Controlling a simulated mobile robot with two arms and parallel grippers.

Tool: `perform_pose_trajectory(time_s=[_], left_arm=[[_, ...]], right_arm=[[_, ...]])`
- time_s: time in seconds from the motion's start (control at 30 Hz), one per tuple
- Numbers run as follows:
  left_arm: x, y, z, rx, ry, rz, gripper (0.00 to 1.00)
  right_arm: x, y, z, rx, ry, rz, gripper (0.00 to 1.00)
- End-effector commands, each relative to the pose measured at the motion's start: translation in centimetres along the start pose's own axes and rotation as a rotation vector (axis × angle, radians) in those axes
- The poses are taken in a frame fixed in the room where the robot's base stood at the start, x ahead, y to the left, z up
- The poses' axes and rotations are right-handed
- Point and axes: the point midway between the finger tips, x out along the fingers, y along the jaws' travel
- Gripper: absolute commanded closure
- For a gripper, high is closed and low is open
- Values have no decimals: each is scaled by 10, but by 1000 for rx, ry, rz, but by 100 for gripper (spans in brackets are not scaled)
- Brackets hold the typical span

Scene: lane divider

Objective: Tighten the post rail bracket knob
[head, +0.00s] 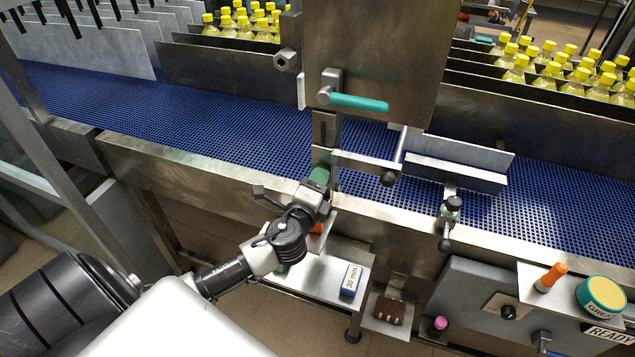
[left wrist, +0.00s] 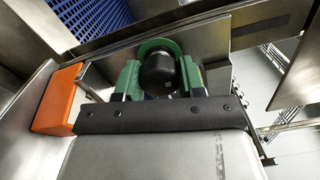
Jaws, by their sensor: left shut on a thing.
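My left gripper (head: 314,190) reaches in from the left to the upright metal post (head: 325,133) at the near edge of the blue conveyor. In the left wrist view its two green-padded fingers are shut around a round black knob (left wrist: 158,73), one on each side. A green curved part (left wrist: 160,46) sits right behind the knob. In the head view the gripper hides the knob; a green part (head: 319,176) shows at the fingertips. My right gripper is not in view.
A metal panel with a teal-handled lever (head: 357,102) hangs above. A block marked 30 mm (head: 351,280) lies on a low shelf (head: 318,274). An orange block (left wrist: 58,98) is close left in the wrist view. A clamp with a black knob (head: 453,203) stands right.

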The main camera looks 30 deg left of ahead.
Motion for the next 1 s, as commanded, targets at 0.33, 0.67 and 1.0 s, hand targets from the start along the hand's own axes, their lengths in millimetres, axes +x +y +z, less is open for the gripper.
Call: perform_pose_trajectory(time_s=[0.33, 0.67, 1.0], left_arm=[[-1, 2, -2, -1, 3, 5, 35], [-4, 2, -1, -2, 2, 2, 35], [-64, 6, -2, -3, 4, 5, 35]], right_arm=[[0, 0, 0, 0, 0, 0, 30], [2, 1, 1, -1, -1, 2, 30], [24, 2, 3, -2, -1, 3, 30]])
